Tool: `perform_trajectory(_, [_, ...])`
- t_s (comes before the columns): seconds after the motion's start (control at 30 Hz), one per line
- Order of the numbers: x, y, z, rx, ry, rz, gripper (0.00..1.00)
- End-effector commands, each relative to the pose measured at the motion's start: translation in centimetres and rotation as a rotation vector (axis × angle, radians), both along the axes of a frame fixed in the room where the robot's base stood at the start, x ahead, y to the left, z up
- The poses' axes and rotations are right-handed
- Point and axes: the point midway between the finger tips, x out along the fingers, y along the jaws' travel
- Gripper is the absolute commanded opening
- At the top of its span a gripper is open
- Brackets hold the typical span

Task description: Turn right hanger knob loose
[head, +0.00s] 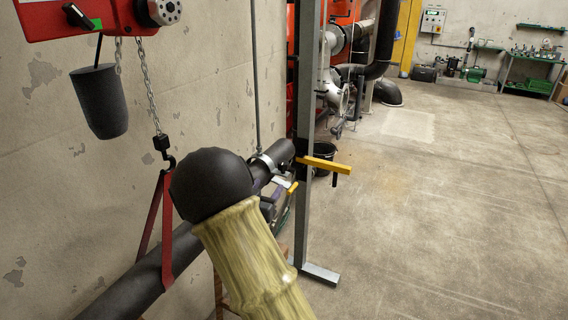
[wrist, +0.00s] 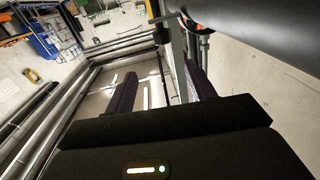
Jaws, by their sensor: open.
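The right hanger (head: 262,162) is a light metal band around the dark pipe (head: 120,292), hung on a thin rod (head: 254,75). Small metal fittings and a small yellow piece (head: 292,187) show just below it; I cannot tell which part is the knob. My arm covers part of this spot, and my gripper is mostly hidden behind it in the head view. In the wrist view my gripper (wrist: 160,72) is open, its two dark fingers apart with nothing held between them. The dark pipe also crosses the upper right there (wrist: 265,32).
A grey upright post (head: 308,110) with a yellow handle (head: 327,164) stands right of the hanger. Red straps (head: 167,232) on a chain hoist (head: 95,15) loop the pipe at left. A black bucket (head: 325,155) stands behind the post. Floor to the right is clear.

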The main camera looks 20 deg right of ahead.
Motion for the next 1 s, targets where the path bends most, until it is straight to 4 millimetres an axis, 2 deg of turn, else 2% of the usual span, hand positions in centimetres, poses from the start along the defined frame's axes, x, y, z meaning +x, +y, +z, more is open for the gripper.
perform_trajectory(0.7, [8.9,-8.8,0.1,-0.001,0.000,0.006,0.55])
perform_trajectory(1.0, [10.4,-10.5,0.0,0.001,0.001,0.006,0.55])
